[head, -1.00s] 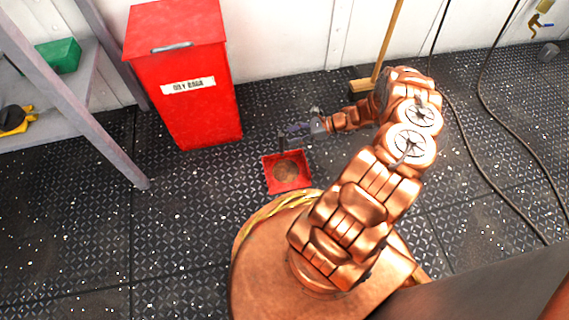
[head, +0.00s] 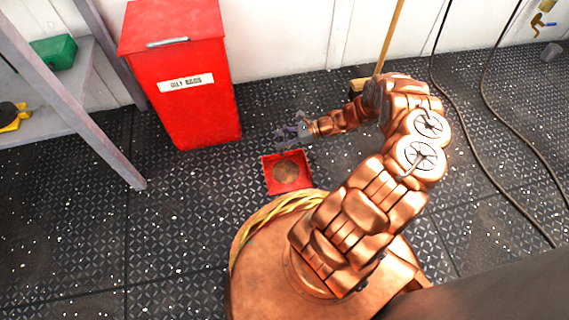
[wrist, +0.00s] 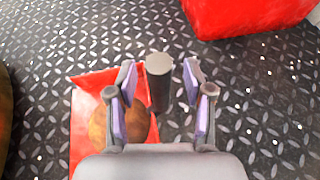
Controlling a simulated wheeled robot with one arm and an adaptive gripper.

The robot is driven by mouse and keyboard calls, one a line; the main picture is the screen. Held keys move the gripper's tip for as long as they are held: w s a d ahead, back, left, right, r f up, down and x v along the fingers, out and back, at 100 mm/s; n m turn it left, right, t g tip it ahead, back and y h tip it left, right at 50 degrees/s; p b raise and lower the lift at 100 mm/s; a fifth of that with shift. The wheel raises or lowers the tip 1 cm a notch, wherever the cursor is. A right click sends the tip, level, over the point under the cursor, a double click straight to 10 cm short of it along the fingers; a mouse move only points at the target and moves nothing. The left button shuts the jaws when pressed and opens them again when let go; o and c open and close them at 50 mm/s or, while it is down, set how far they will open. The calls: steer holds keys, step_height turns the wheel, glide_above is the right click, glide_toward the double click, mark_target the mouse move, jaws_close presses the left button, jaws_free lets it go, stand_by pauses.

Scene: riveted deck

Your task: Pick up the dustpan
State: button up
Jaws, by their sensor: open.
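The dustpan is a red square pan (head: 271,186) with a brown round patch in it, lying on the deck just beyond my round copper base in the head view. In the wrist view its red pan (wrist: 84,135) is at the lower left, partly hidden by my gripper. A dark grey upright cylinder with a lighter round top, apparently its handle (wrist: 159,82), stands between my fingers. My gripper (head: 288,133) is open just above the pan's far edge. In the wrist view my gripper (wrist: 160,98) has a finger on each side of the handle, with a gap on both sides.
A red bin (head: 188,95) labelled for oily rags stands behind and left of the dustpan. A grey shelf (head: 100,120) is at the far left. A broom (head: 388,38) leans at the wall. Dark cables (head: 493,105) run at the right. The left deck is clear.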

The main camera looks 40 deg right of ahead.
jaws_close()
stand_by(0.3)
stand_by(0.4)
